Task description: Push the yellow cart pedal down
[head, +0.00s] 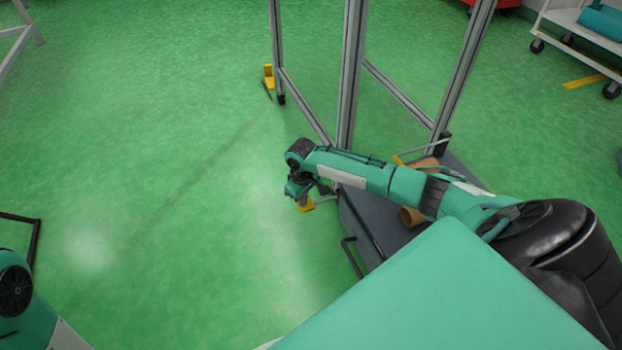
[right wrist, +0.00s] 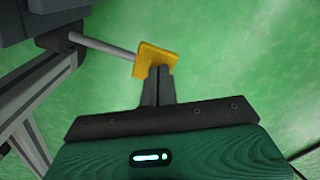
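The yellow cart pedal (head: 307,205) is low beside the cart, just below my right gripper (head: 303,193) in the head view. In the right wrist view the pedal (right wrist: 155,58) is a yellow plate on the end of a grey rod. The two fingers of my right gripper (right wrist: 158,74) lie side by side, shut, with nothing seen between them. Their tips overlap the pedal's near edge in the picture; I cannot tell whether they touch it. The pedal's underside is hidden. Part of my left arm shows at the lower left of the head view, but its gripper does not.
A metal frame (head: 350,75) rises behind my right arm. Another yellow pedal (head: 268,78) is at its far post. A dark cart base (head: 362,228) with brown rolls (head: 410,216) lies under my arm. A white trolley (head: 570,20) stands top right.

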